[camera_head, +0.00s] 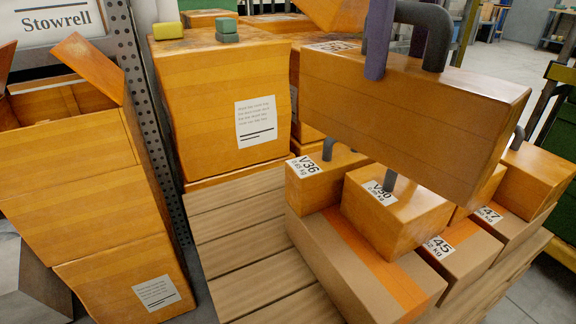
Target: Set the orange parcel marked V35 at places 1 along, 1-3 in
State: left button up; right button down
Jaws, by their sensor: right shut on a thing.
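An orange parcel (415,110) with a dark grey hoop handle hangs above the other parcels at the upper right. Its white label (335,46) lies at a steep angle and I cannot read it. My right gripper (377,66), a purple finger at the handle, is shut on this parcel; its other finger is not clear. Below is a slatted wooden pallet (240,255) with its left part bare. Orange parcels marked V36 (325,182) and V50 (398,225) sit on a brown carton with an orange stripe (360,265). My left gripper is not in view.
Cartons with labels ending 45 (455,260) and 47 (505,230) stand at the right. A tall orange box (215,100) with small green and yellow blocks stands behind the pallet. Stacked orange boxes (75,165) and a grey perforated post (150,110) flank the left. A sign reads Stowrell.

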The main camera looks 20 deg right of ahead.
aim_at(396, 60)
jog(key=f+b, duration=0.1)
jog(key=f+m+b, duration=0.2)
jog(key=shift+w+f, duration=0.25)
jog(key=shift+f, duration=0.1)
pick_arm(q)
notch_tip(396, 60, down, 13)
jog(key=b, duration=0.7)
jog(key=shift+b, duration=0.4)
pick_arm(e)
notch_tip(396, 60, down, 20)
jog(key=shift+r, duration=0.15)
jog(key=shift+d, duration=0.1)
grip_release()
notch_tip(396, 60, up, 11)
jog(key=p, duration=0.5)
jog(key=shift+r, duration=0.5)
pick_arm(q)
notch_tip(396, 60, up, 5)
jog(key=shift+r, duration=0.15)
